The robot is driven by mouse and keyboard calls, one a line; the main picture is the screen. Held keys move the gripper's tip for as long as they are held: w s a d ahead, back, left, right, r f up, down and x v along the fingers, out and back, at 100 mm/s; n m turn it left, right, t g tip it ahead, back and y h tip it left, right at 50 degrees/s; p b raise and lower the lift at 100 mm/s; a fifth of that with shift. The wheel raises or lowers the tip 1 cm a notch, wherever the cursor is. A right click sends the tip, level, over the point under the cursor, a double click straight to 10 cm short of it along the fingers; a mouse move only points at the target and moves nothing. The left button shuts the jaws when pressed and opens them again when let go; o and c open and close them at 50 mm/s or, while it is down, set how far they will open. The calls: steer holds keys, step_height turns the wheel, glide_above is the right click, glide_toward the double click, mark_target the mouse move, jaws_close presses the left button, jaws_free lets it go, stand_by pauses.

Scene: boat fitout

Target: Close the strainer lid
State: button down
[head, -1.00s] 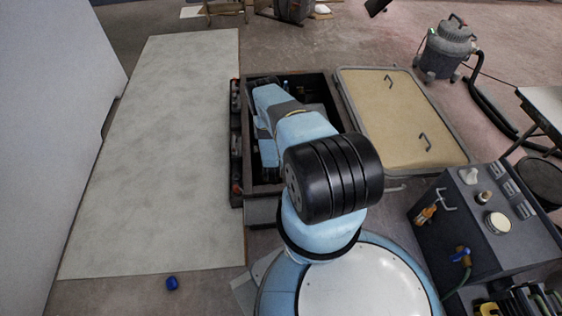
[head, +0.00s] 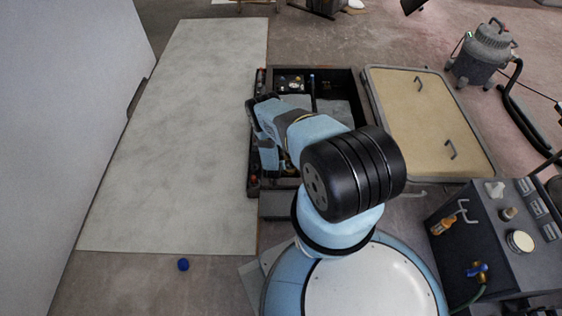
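I cannot make out the strainer or its lid in the head view. My blue arm reaches forward over the near left part of an open dark box (head: 340,72) set in the floor, and covers part of its inside. Fittings (head: 290,84) show in the box's far left corner. My gripper is hidden behind my arm, which bends down at the box's left side, so its fingers do not show.
A tan hatch panel (head: 430,120) with two handles lies right of the box. A pale sheet (head: 180,140) covers the floor at left. A grey vacuum (head: 483,55) stands far right, a dark tool cabinet (head: 490,235) near right. A blue cap-like object (head: 183,264) lies near left.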

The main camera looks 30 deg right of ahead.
steer(key=shift+w+f, duration=0.1)
steer(key=shift+f, duration=0.15)
steer(key=shift+w+r, duration=0.1)
steer(key=shift+w, duration=0.05)
steer(key=c, duration=0.6)
jaws_free()
steer(key=shift+a, duration=0.1)
steer(key=shift+s+a+r, duration=0.15)
steer(key=shift+s+r, duration=0.05)
steer(key=shift+s, duration=0.1)
steer(key=v, duration=1.3)
steer(key=shift+w, duration=0.15)
steer(key=shift+w+r, duration=0.1)
